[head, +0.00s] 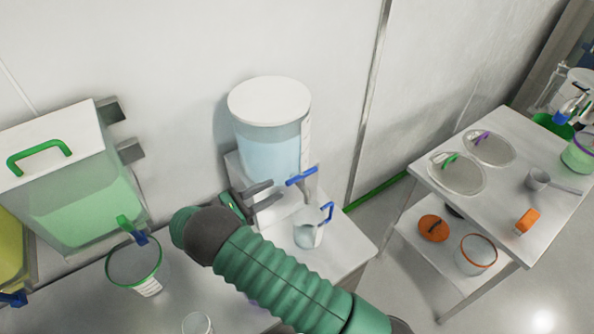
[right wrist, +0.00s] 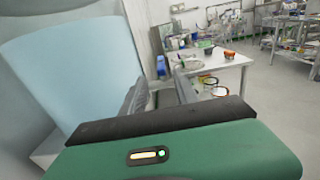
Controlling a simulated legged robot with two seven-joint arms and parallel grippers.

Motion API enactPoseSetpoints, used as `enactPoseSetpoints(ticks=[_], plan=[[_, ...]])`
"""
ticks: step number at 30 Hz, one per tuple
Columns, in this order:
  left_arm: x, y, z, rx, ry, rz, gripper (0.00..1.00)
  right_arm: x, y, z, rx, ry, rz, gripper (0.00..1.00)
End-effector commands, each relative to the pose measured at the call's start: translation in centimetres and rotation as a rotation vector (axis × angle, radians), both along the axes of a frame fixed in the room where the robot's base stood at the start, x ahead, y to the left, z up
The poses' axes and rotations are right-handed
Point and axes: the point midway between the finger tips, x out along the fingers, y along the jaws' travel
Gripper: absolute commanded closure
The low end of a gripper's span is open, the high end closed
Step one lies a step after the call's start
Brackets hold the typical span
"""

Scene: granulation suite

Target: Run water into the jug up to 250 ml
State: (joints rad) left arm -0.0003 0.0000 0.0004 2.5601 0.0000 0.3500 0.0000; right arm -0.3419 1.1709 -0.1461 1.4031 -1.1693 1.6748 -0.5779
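The jug (head: 308,236), clear with a blue handle, stands upright on the bench below the tap. The water tank (head: 268,150), clear with a white lid and pale blue water, stands behind it; its side also fills the left of the right wrist view (right wrist: 75,70). The tap (head: 301,178) has a blue lever at the tank's lower right. My right gripper (head: 272,192) is open and empty, its fingers pointing right towards the tap, apart from the lever. Its fingers also show in the right wrist view (right wrist: 160,85). The jug's water level is too small to read. My left gripper is out of view.
A tank of green liquid (head: 85,195) with a green tap stands at the left, above a green-rimmed vessel (head: 134,265). A steel table (head: 500,195) at the right holds lids and a scoop. Open floor lies between bench and table.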

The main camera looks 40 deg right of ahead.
Motion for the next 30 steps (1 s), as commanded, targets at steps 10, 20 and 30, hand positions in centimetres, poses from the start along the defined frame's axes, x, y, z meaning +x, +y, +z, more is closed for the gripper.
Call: enactPoseSetpoints(ticks=[10, 20, 30], plan=[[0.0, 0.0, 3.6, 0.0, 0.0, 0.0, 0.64, -1.2, -8.4, 0.5, 0.0, 0.001, -0.004, 0.64], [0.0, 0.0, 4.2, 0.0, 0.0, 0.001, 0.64, -1.3, -11.0, 0.0, 0.001, -0.001, 0.001, 0.64], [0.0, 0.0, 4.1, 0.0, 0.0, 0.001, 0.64, -1.3, -10.9, 0.0, 0.001, -0.002, 0.0, 0.9]])
